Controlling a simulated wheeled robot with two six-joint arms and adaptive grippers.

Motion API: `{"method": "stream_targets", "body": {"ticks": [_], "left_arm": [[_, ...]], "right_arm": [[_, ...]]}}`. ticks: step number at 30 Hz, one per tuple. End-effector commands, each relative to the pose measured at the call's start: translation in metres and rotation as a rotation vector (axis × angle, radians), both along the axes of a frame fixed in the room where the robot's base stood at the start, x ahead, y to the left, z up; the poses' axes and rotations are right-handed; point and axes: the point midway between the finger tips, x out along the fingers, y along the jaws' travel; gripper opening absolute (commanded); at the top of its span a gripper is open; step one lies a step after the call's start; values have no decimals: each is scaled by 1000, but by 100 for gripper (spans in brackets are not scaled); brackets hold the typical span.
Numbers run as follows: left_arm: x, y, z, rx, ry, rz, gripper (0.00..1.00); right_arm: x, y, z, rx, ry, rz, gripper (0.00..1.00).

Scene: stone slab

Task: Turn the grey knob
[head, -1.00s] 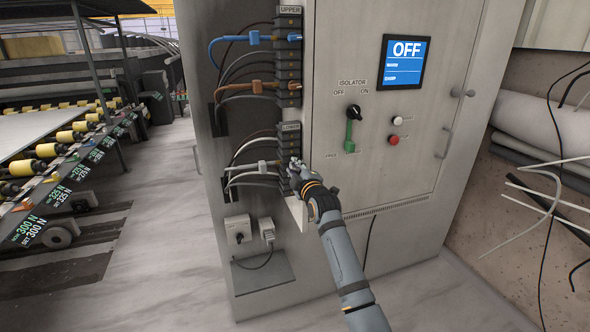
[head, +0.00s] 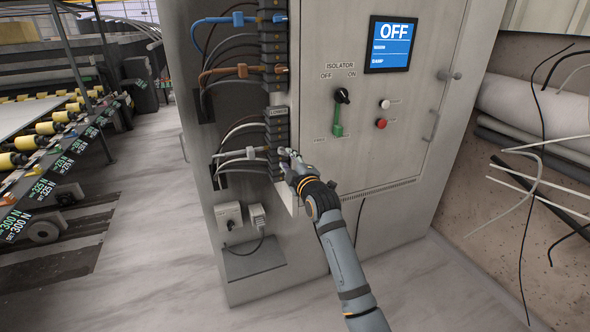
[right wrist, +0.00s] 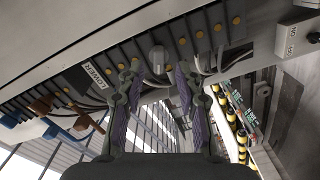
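The grey knob (head: 250,153) sits on the LOWER block of the cabinet's left edge, among grey cables. In the right wrist view a rounded grey piece (right wrist: 157,60), which looks like this knob, lies between and beyond the fingertips. My right gripper (head: 285,155) is at the LOWER block, just right of the knob. In the right wrist view its two fingers (right wrist: 159,78) are apart with a gap between them. I cannot tell whether either finger touches the knob. My left gripper is out of view.
Blue (head: 238,19) and orange (head: 242,70) pieces with cables are on the UPPER block (head: 272,45) above. A switch box (head: 229,217) is low at left.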

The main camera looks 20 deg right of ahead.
Motion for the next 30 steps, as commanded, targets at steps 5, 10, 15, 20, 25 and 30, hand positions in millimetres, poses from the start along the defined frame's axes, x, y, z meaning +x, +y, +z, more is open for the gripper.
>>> {"method": "stream_targets", "body": {"ticks": [5, 10, 15, 20, 25, 30], "left_arm": [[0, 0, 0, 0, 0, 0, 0], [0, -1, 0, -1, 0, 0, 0], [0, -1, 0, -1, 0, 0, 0], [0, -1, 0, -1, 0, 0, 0], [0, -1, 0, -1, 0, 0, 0], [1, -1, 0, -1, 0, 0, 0]], "right_arm": [[-41, -2, 0, -2, 0, 0, 35], [-63, -2, 0, 0, 1, 0, 35], [-68, -2, 0, 0, 1, 0, 35], [-68, -2, 0, 0, 1, 0, 35], [-68, -2, -1, 1, 2, 0, 35], [-60, -6, -57, 62, 97, -12, 35]]}}
